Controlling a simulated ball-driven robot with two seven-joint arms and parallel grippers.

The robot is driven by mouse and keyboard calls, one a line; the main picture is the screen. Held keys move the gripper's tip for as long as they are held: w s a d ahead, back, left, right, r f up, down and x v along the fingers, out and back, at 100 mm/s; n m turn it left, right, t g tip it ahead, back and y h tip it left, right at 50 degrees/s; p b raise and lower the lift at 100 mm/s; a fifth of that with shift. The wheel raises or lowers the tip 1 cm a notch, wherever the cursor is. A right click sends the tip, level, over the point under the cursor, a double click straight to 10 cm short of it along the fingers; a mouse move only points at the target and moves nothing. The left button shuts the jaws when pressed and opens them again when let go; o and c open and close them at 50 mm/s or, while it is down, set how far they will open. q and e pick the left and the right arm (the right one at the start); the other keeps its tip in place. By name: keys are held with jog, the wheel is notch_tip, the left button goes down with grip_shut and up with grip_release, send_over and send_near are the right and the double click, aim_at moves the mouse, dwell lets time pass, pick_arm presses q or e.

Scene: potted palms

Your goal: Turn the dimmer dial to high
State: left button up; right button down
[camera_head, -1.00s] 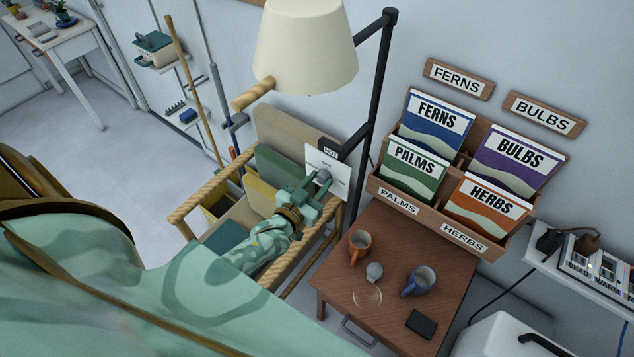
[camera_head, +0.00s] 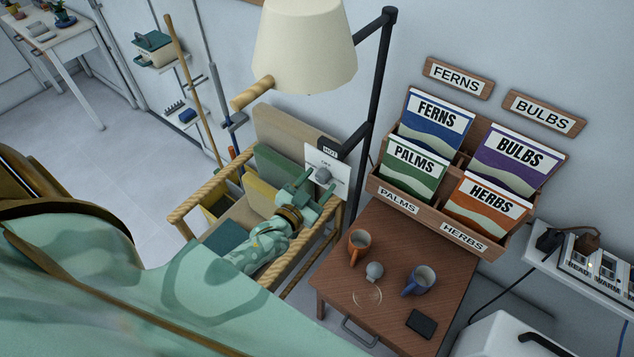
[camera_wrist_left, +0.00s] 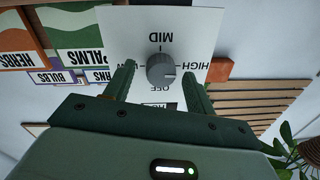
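The dimmer dial (camera_head: 322,175) is a round grey knob on a white plate (camera_head: 340,183) fixed to a dark lamp stand. In the left wrist view the knob (camera_wrist_left: 161,69) shows against the plate (camera_wrist_left: 125,30), with upside-down labels MID at top, HIGH at right and OFF below. My left gripper (camera_head: 315,187) is open just in front of the dial. In the wrist view its fingers (camera_wrist_left: 159,85) stand either side of the knob with gaps; no contact shows. My right gripper is not in view.
A cream lampshade (camera_head: 305,45) hangs above. A rope-handled rack (camera_head: 186,222) with folders lies under my left arm. A wooden table (camera_head: 388,232) holds two mugs, a bulb and a dark flat item. A seed-packet rack (camera_head: 384,188) stands behind the table.

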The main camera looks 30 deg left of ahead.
pick_arm(q)
jog(key=s, duration=1.6)
jog(key=shift+s+a, duration=0.15)
jog(key=shift+a, duration=0.1)
